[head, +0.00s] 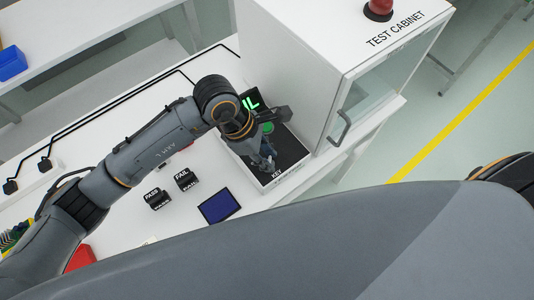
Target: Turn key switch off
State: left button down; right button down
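A control panel (292,150) with a dark face and white rim stands on the white bench against the test cabinet. Its front edge carries a label that reads KEY. My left gripper (265,163) reaches down over the panel's near part, just above that label. The key switch itself is not clearly visible; the gripper covers that area. I cannot tell whether the fingers are open, shut or touching the key. A green button (267,128) and a display with green characters (251,102) show behind the wrist. My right gripper is out of view.
The white test cabinet (290,50) with a glass door, handle and red lamp (378,8) stands close behind the panel. PASS (157,197) and FAIL (186,179) blocks and a blue pad (219,206) lie left of the panel. Black cables run along the bench's back.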

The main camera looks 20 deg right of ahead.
pick_arm(q)
jog(key=n+b, duration=0.1)
jog(key=n, duration=0.1)
jog(key=n+t+b, duration=0.1)
jog(key=b, duration=0.1)
jog(key=shift+s+f+n+h, duration=0.1)
jog(key=shift+f+n+h, duration=0.1)
jog(key=shift+n+h, duration=0.15)
jog(key=n+t+b, duration=0.1)
jog(key=n+b, duration=0.1)
jog(key=n+t+b, duration=0.1)
jog(key=n+b, duration=0.2)
jog(key=shift+s+n+t, duration=0.15)
jog(key=shift+n+t, duration=0.1)
jog(key=shift+t, duration=0.05)
jog(key=n+t+y+b, duration=0.1)
jog(key=n+b, duration=0.2)
jog(key=n, duration=0.1)
jog(key=shift+s+d, duration=0.1)
jog(key=shift+r+n+t+y+b, duration=0.2)
jog(key=shift+n+t+y+b, duration=0.45)
jog(key=shift+n+b, duration=0.85)
jog(key=shift+n, duration=0.3)
jog(key=c, duration=1.1)
grip_release()
